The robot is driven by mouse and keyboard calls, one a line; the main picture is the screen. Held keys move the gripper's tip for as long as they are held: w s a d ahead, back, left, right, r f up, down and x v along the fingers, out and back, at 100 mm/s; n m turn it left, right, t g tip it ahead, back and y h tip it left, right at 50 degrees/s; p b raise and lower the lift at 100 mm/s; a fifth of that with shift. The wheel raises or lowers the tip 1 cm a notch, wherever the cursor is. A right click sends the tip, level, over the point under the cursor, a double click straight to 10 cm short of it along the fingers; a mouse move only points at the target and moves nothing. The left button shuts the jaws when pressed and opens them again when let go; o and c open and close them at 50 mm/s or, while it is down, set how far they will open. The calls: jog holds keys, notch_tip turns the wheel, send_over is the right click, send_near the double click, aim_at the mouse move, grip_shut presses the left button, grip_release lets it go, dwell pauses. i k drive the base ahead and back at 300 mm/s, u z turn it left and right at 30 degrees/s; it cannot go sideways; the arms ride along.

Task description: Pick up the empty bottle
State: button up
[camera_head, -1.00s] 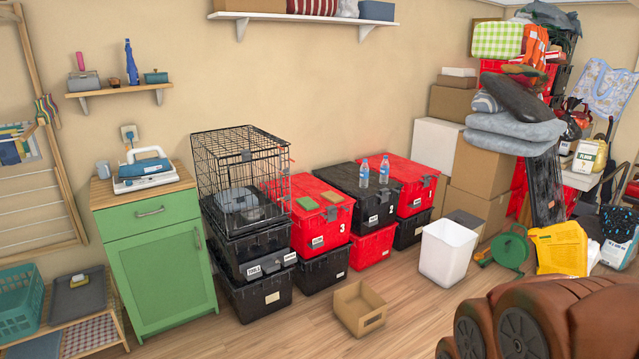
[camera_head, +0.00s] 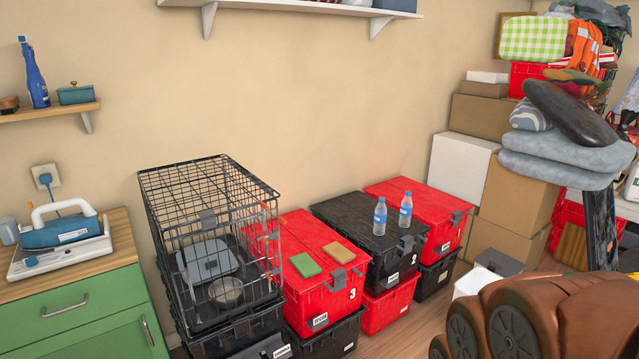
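Two small clear plastic bottles with blue labels stand upright on the lid of a black tote (camera_head: 345,221). The left bottle (camera_head: 380,217) stands slightly nearer to me, and the right bottle (camera_head: 406,209) is close beside it, apart from it. The two look much alike, and I cannot tell which one is empty. My gripper is not in view, and neither bottle is held.
A red tote (camera_head: 318,283) with a green and a brown sponge stands left of the bottles; another red tote (camera_head: 428,197) stands right. A wire cage (camera_head: 205,245) is farther left. Stacked boxes (camera_head: 513,196) stand at right. My brown arm parts fill the lower right.

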aim_at(406, 205)
jog(key=i, duration=0.3)
jog(key=z, duration=1.7)
jog(key=i, duration=2.7)
jog(key=u, duration=1.4)
jog(key=i, duration=0.5)
jog(key=u, duration=1.8)
